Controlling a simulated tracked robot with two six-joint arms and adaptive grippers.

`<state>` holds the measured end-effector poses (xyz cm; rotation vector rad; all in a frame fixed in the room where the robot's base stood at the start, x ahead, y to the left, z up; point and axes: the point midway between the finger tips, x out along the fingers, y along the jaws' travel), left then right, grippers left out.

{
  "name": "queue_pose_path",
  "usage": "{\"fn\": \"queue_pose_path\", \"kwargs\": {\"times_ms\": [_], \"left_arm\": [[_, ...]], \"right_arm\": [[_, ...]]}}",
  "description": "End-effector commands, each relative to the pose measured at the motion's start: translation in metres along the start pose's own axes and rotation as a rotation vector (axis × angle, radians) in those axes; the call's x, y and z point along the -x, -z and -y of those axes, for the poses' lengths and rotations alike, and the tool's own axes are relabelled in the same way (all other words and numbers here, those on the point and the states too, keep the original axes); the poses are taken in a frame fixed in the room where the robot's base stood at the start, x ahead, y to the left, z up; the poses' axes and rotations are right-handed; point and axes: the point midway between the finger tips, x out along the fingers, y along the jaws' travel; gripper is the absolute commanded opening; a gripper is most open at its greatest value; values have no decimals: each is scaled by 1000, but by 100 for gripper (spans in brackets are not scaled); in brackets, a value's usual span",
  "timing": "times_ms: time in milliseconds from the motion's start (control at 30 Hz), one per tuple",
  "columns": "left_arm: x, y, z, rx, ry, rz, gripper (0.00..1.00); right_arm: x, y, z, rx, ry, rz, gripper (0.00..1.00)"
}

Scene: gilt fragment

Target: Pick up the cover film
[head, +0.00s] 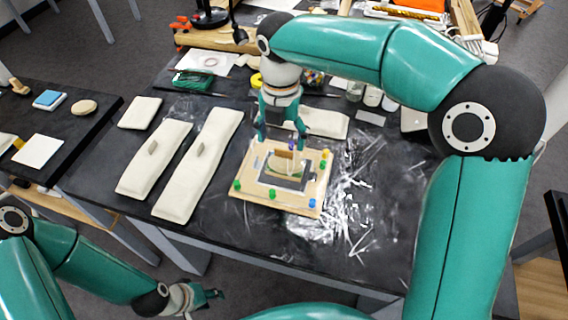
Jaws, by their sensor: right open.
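The cover film (352,205) looks like clear, shiny, crumpled film on the dark table, to the right of a pale wooden board (245,207). The board holds a small framed piece (287,183) with green, blue and yellow pegs around it. My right gripper (282,140) is open and points down over the back part of the board, to the left of the film. Its exact height is hard to tell. My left gripper (208,295) is low in front of the table, away from the film; its jaws are too small to read.
Two long cream pads (190,185) with small grey blocks lie left of the board. Jars (372,96) and a green case (193,81) stand at the back. My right arm crosses above the table's right side.

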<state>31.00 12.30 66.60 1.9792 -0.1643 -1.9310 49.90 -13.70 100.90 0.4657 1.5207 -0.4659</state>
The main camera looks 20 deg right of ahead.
Motion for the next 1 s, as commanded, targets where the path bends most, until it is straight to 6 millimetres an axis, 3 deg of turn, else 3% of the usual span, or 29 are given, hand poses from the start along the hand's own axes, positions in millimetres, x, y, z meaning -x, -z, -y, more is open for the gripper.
{"fn": "queue_pose_path", "kwargs": {"times_ms": [400,700,1000], "left_arm": [[5,0,-2,0,0,0,40],[4,0,-2,0,0,0,40],[4,0,-2,0,0,0,40]], "right_arm": [[-47,-6,2,1,2,-2,75],[-52,-6,1,2,0,-1,75],[-52,-6,1,2,0,-1,25]]}}
